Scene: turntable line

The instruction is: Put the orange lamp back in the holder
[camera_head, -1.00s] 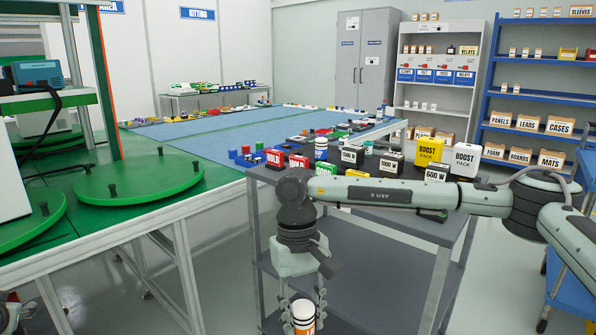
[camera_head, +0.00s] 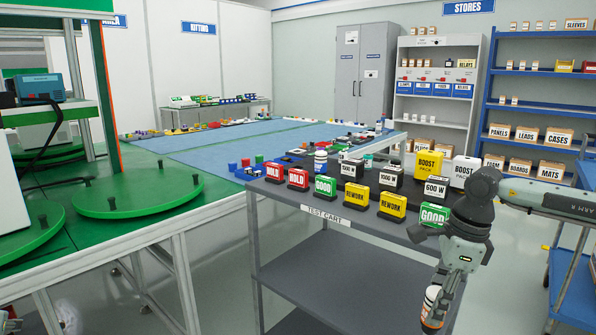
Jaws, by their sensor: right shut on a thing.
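My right gripper (camera_head: 440,292) is at the lower right, shut on a small white cylinder with an orange part, the orange lamp (camera_head: 431,305). The fingers cover part of the lamp, and it hangs slightly tilted beside the right end of the test cart, below its top. I cannot make out which thing is the holder. A small part of what looks like my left gripper (camera_head: 9,318) shows at the lower left edge, and its fingers cannot be read.
The test cart (camera_head: 290,218) bears red HOLD, green GOOD and yellow REWORK blocks, several labelled packs and a white-and-blue cylinder (camera_head: 320,161). Green turntables (camera_head: 138,192) stand at the left. A blue cart (camera_head: 572,285) stands at the right. Floor is clear between the carts.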

